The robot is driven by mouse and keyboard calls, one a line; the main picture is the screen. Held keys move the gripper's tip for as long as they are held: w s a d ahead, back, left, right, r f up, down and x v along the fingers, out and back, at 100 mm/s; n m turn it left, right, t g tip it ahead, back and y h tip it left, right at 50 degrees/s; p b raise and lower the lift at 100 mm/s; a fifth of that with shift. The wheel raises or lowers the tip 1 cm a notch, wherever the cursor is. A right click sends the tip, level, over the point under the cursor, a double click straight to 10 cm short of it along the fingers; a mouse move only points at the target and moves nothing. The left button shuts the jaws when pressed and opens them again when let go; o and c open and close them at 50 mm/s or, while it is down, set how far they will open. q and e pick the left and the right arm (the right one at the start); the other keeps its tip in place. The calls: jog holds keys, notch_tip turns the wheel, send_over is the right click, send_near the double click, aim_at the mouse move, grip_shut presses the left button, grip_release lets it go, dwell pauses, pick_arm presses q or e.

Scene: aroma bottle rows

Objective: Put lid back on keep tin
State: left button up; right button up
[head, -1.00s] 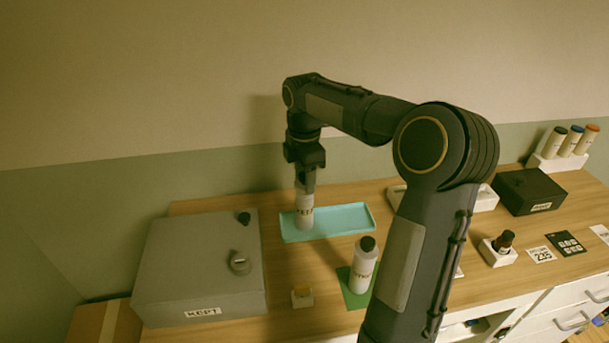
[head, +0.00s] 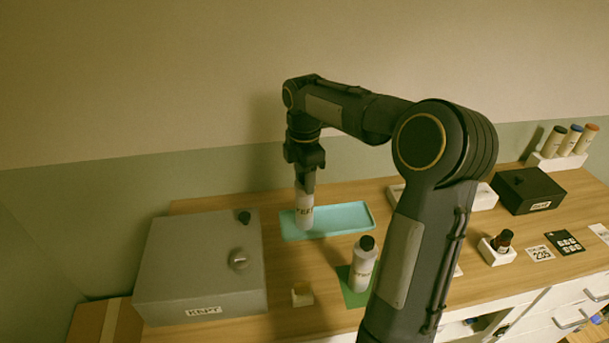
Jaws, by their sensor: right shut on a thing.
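The grey tin (head: 170,262) with a "KEPT" label stands at the left of the wooden counter. A flat grey top covers it, with a round metal knob (head: 238,259) on its right part and a small dark knob (head: 244,218) near the back. My right gripper (head: 305,184) is shut on the top of a white labelled bottle (head: 304,211), to the right of the tin. The bottle is upright at the left end of the teal tray (head: 345,217); whether it touches the tray I cannot tell. My left gripper is not in view.
Another white bottle (head: 363,266) with a dark cap stands on a green mat (head: 346,290). A small pale block (head: 302,295) lies right of the tin. A black box (head: 528,190), a dark bottle (head: 503,240) in a holder and a rack (head: 556,162) of capped bottles stand at the right.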

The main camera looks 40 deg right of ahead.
dwell(0.6)
dwell(0.3)
jog(key=o, duration=1)
jog(key=shift+o, duration=0.4)
jog(key=o, duration=0.4)
jog(key=shift+r+p, duration=0.1)
jog(key=shift+p, duration=0.2)
jog(key=shift+r+p, duration=2.25)
jog(key=shift+r, duration=1.15)
